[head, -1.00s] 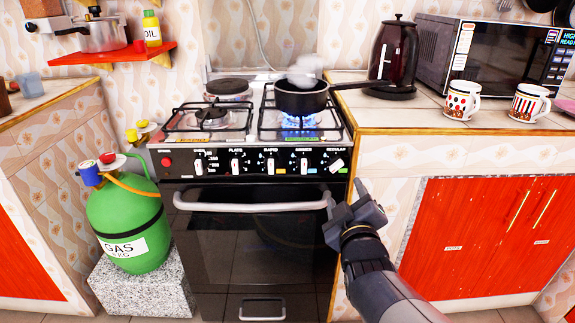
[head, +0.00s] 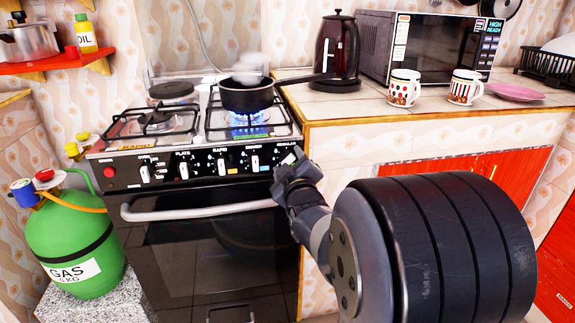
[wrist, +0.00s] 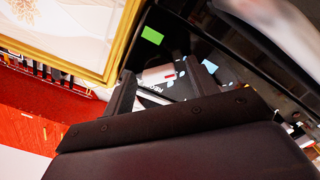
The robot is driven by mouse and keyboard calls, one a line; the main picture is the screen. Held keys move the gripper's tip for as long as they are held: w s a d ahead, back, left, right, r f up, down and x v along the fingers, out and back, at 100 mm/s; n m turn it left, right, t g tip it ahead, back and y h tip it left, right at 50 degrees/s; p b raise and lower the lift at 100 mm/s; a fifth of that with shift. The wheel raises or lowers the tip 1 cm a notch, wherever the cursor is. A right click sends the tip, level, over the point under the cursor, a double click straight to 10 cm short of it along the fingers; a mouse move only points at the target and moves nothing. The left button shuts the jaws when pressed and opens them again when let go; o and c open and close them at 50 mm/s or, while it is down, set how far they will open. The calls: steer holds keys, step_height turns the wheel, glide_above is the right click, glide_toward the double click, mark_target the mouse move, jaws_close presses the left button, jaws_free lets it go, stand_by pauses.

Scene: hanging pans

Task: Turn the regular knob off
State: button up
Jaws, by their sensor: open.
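The regular knob (head: 289,158) is a small white, tilted knob at the right end of the black stove panel (head: 205,166). In the wrist view the white knob (wrist: 158,75), with a reddish end, shows between my two fingertips, beside the partly covered REGULAR label. My gripper (head: 295,168) is open at the panel's right end, its fingers on either side of the knob; it also shows in the wrist view (wrist: 160,78). I cannot tell whether a finger touches the knob. A blue flame (head: 246,118) burns under the steaming black pan (head: 247,96).
The oven handle (head: 200,210) runs just below the panel. The tiled counter (head: 340,108) right of the stove holds a kettle (head: 335,55), mugs (head: 404,87) and a microwave (head: 445,45). A green gas bottle (head: 75,240) stands at left. My arm covers the lower right.

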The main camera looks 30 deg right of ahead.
steer(key=shift+c, duration=0.4)
steer(key=c, duration=0.9)
